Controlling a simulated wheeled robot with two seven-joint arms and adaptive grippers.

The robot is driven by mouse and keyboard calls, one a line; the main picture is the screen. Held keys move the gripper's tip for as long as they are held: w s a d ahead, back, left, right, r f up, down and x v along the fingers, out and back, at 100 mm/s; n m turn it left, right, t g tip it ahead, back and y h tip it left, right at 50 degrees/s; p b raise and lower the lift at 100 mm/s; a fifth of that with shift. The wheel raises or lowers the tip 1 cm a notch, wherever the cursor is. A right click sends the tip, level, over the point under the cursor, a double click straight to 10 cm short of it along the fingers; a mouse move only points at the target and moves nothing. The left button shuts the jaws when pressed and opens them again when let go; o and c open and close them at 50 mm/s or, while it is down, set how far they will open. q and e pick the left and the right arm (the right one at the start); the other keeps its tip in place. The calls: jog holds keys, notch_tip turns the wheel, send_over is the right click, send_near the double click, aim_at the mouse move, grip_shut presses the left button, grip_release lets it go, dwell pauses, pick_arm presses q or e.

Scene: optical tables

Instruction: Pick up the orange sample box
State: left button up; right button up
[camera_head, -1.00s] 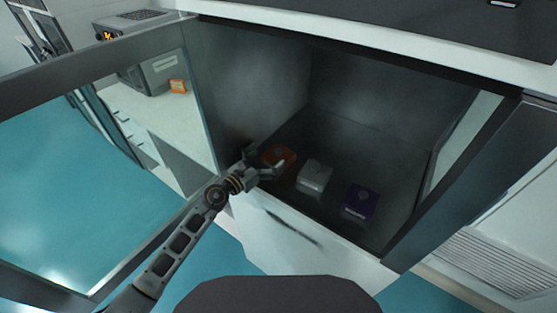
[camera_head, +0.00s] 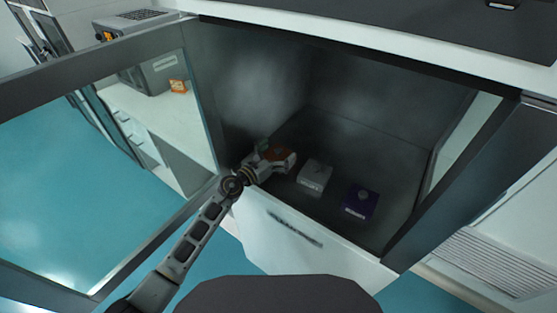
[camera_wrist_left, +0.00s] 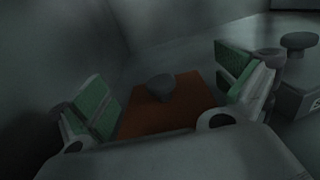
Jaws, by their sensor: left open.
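The orange sample box (camera_head: 281,153) sits on the floor of the dark cabinet, at the left of a row of boxes. In the left wrist view the orange box (camera_wrist_left: 190,97) shows its top with a dark round knob (camera_wrist_left: 161,86). My left gripper (camera_head: 272,154) is at the box in the head view and partly hides it. In the wrist view its two green-padded fingers (camera_wrist_left: 165,88) are open, one to each side of the box and knob. I cannot tell whether the pads touch the box. My right gripper is not in view.
A white box (camera_head: 314,176) and a purple box (camera_head: 360,201) stand to the right in the cabinet. The open glass door (camera_head: 110,180) is at the left. A small orange item (camera_head: 178,87) rests on a far counter. The cabinet's back floor is clear.

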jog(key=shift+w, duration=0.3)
pick_arm(q)
jog(key=shift+r, duration=0.1)
jog(key=c, duration=1.2)
jog(key=shift+r, duration=0.2)
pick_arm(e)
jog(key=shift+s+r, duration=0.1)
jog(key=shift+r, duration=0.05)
pick_arm(q)
jog(key=shift+r+p, duration=0.9)
jog(key=shift+r, duration=0.2)
notch_tip(320, 180, up, 4)
jog(key=p, duration=0.2)
jog(key=shift+r+p, duration=0.2)
jog(key=shift+p, duration=0.2)
jog(key=shift+r+p, duration=0.7)
jog(key=shift+r, duration=0.8)
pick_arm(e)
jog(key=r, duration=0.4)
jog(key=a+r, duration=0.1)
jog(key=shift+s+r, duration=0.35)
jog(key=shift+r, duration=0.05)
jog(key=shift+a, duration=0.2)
